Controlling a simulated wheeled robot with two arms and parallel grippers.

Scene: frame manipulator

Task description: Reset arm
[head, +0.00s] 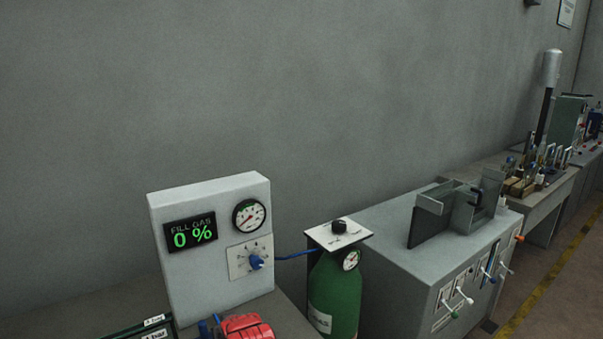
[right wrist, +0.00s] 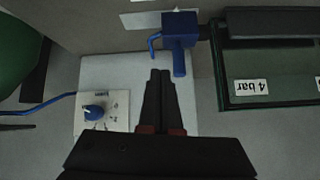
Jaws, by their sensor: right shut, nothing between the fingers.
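My right gripper (right wrist: 160,75) shows in the right wrist view, its black fingers together and empty. It is in front of the white gas panel (right wrist: 186,92), with the blue knob (right wrist: 94,112) to its left. A blue tool-like object (right wrist: 180,35) is just beyond the fingertips; I cannot tell whether they touch. In the head view the panel (head: 208,272) reads "FILL GAS 0 %". A red part (head: 246,327) shows at the bottom edge in front of it; I cannot tell whether it is mine. My left gripper is not in view.
A green gas bottle (head: 335,295) stands right of the panel, joined by a blue hose (head: 296,254). A grey machine (head: 393,250) with several levers is further right. A dark frame labelled "4 bar" (right wrist: 251,87) is close right of the gripper in the wrist view.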

